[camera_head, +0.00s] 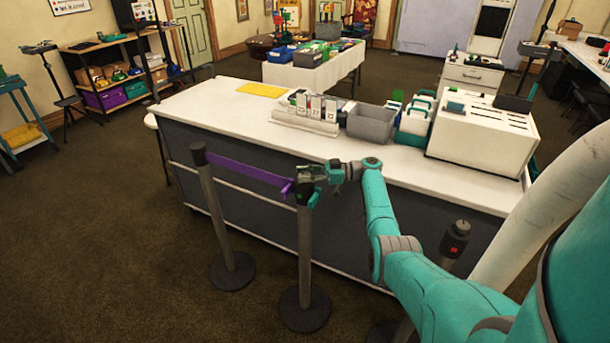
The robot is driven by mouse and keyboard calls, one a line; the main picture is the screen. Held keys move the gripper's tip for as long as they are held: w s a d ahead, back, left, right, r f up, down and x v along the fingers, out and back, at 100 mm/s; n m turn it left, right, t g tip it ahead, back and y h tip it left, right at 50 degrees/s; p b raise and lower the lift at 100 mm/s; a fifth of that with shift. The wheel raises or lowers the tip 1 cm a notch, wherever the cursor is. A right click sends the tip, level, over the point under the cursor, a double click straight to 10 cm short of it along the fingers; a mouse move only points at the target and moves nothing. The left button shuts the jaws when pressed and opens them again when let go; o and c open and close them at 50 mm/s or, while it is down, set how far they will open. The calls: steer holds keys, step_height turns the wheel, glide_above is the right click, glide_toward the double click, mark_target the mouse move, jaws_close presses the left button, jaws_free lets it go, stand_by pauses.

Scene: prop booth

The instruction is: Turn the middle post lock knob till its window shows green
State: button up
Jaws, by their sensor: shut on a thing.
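The middle post (305,255) stands upright on a round dark base in front of the counter. My gripper (312,177) is at its head, reaching in from the right, and is shut on the lock knob there. The fingers cover the knob, and I cannot tell the window's colour; a small green patch shows just below the fingers. A purple belt (245,173) runs from the left post (214,215) to the middle post's head. The right post (455,240) has a dark head with a red patch and stands partly behind my arm.
A white-topped counter (215,110) runs close behind the posts. It carries a grey bin (371,124), a card rack (305,118) and a white slotted box (478,140). Open carpet (110,250) lies to the left.

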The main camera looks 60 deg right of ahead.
mark_target(305, 174)
steer(key=shift+a+f+n+g+y, duration=0.1)
steer(key=shift+n+g+y, duration=0.8)
steer(key=shift+g+y, duration=0.15)
steer(key=o, duration=1.2)
steer(key=shift+c, duration=0.2)
step_height(305, 174, up, 10)
steer(key=shift+r, duration=0.1)
